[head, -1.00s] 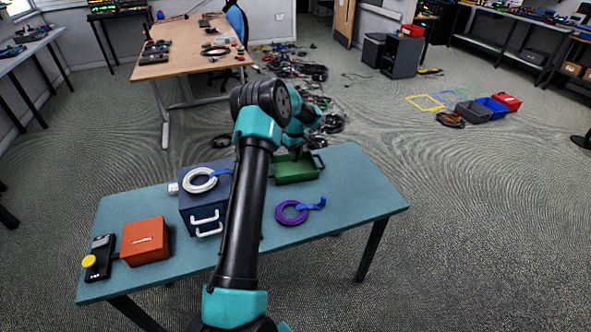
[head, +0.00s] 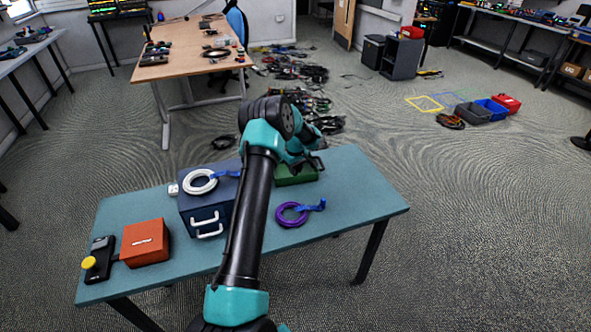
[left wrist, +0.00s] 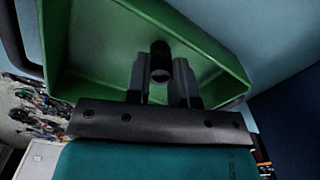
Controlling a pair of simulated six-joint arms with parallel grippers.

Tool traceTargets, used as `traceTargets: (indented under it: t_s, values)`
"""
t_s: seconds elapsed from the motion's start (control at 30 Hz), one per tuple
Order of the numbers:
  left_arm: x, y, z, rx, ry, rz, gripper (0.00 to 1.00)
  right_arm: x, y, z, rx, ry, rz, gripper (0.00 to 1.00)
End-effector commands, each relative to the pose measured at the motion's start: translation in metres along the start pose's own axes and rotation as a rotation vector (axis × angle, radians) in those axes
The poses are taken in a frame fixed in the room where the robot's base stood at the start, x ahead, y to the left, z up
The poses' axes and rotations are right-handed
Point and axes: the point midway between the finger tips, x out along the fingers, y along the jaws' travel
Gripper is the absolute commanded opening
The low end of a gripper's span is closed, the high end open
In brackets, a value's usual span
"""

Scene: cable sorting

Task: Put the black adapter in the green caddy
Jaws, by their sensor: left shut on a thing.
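The green caddy (head: 298,178) stands at the back of the blue-green table, partly hidden by my left arm. In the left wrist view the open inside of the caddy (left wrist: 95,62) fills the upper middle. My left gripper (left wrist: 160,75) is over the caddy and shut on a small black object, which looks like the black adapter (left wrist: 160,58). It is held between the fingers, in front of the caddy floor; I cannot tell whether it touches the floor. In the head view the fingertips are hard to make out. My right gripper is not in view.
A blue box (head: 204,214) with a white coiled cable (head: 199,182) on it stands left of the caddy. A purple cable coil (head: 291,214) lies in front of the caddy. An orange box (head: 145,241) and a black device (head: 99,260) sit at the left. The table's right end is clear.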

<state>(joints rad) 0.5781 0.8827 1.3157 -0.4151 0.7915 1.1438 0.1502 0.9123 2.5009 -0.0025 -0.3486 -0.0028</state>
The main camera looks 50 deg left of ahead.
Motion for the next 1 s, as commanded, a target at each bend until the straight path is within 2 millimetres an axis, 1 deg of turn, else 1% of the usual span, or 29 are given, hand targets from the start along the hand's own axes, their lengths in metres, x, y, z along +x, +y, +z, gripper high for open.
traceTargets:
  t_s: [0.37,0.4,0.63,0.87,1.0]
  values:
    - [0.0027,0.0003,-0.0003,0.000,0.001,0.001,0.00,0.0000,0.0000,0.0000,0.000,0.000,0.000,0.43]
    - [0.0024,0.0003,-0.0004,0.000,0.001,0.001,0.25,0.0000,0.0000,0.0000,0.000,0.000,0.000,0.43]
    - [0.0023,0.0003,-0.0003,0.000,0.001,0.001,0.47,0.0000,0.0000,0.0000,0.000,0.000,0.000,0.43]
    - [0.0021,0.0003,-0.0003,0.000,0.001,0.001,0.47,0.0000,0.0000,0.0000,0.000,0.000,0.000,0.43]
    - [-0.0024,0.0004,-0.0005,0.000,0.002,0.001,0.47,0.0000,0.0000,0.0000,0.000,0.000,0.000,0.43]
